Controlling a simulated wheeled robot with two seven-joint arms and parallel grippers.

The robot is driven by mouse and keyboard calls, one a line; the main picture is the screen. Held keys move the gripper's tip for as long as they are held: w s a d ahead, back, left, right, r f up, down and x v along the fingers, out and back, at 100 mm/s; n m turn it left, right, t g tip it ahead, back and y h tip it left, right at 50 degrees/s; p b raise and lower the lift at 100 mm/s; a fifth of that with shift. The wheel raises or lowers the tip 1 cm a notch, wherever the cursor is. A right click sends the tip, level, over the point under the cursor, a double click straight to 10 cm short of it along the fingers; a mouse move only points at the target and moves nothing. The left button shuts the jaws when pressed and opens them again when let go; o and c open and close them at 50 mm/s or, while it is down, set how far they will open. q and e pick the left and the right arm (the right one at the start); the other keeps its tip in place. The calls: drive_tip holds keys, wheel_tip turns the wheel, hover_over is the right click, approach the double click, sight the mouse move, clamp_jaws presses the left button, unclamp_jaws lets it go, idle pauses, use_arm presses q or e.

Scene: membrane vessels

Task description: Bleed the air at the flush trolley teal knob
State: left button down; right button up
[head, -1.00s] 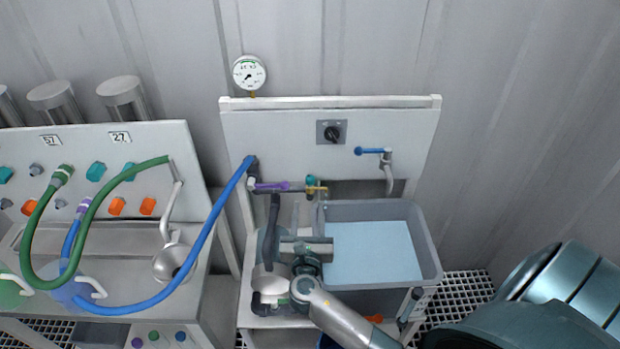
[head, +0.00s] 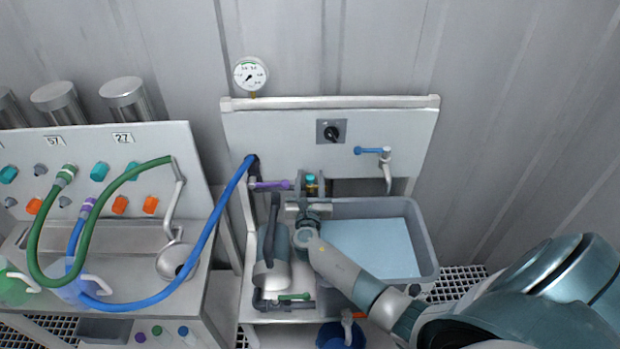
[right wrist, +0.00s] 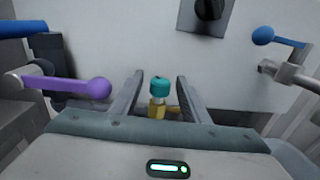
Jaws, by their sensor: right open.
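The teal knob (head: 310,179) sits on a small brass fitting on the flush trolley (head: 285,130). In the right wrist view the teal knob (right wrist: 161,85) stands between the two fingers, on its brass stem (right wrist: 158,108). My right gripper (head: 311,185) is open, with one finger on each side of the knob and a gap on both sides. The right wrist view shows the same open gripper (right wrist: 160,92). Part of the brass fitting is hidden behind the gripper body. My left gripper is not in view.
A purple lever (right wrist: 75,87) lies left of the gripper, and a blue-handled tap (head: 372,151) is to the right. A black rotary switch (head: 331,132) and a gauge (head: 251,74) are above. A grey tank (head: 428,245) of pale liquid is at right. A blue hose (head: 215,215) runs left.

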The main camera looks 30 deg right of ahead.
clamp_jaws()
drive_tip(key=c, duration=1.1)
unclamp_jaws()
drive_tip(key=shift+o, duration=0.2)
drive_tip(key=shift+f+m+g+h, duration=0.1)
drive_tip(key=shift+m+g+h, duration=0.4)
drive_tip(key=shift+h, duration=0.1)
drive_tip(key=shift+a+f+m+g+h+b, duration=0.1)
drive_tip(key=shift+m+g+h+b, duration=0.7)
drive_tip(key=shift+m+g+h, duration=0.1)
drive_tip(key=m+g+h+b, duration=0.2)
drive_tip(key=g, duration=0.1)
drive_tip(key=shift+m+g+h+b, duration=0.3)
drive_tip(key=shift+m+g+h, duration=0.2)
drive_tip(key=shift+m+g, duration=0.15)
